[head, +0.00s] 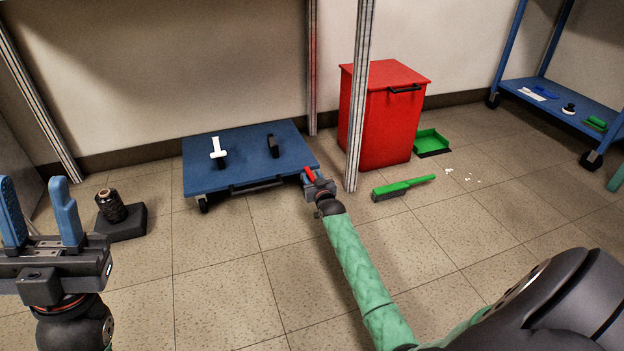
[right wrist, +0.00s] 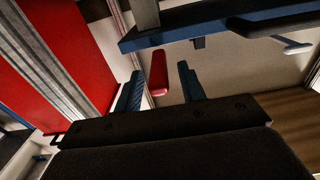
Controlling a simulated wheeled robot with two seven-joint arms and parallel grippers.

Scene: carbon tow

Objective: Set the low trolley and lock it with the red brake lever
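The low trolley (head: 246,172) is a blue platform on casters near the wall in the head view; its blue edge also shows in the right wrist view (right wrist: 225,26). A white item (head: 217,148) and a black item (head: 273,146) stand on it. The red brake lever (head: 309,175) is at the trolley's front right corner. My right gripper (head: 314,180) is at that corner. In the right wrist view its blue fingers are apart, with the red lever (right wrist: 159,70) between or just beyond them; contact is not clear. My left gripper (head: 39,212) is open and empty, far from the trolley.
A red bin (head: 378,125) stands behind a metal post (head: 358,100) right of the trolley. A green brush (head: 403,187), green dustpan (head: 432,141) and white scraps lie nearby. A dark spool (head: 111,205) sits on a black base at left. A blue wheeled shelf (head: 560,105) stands far right.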

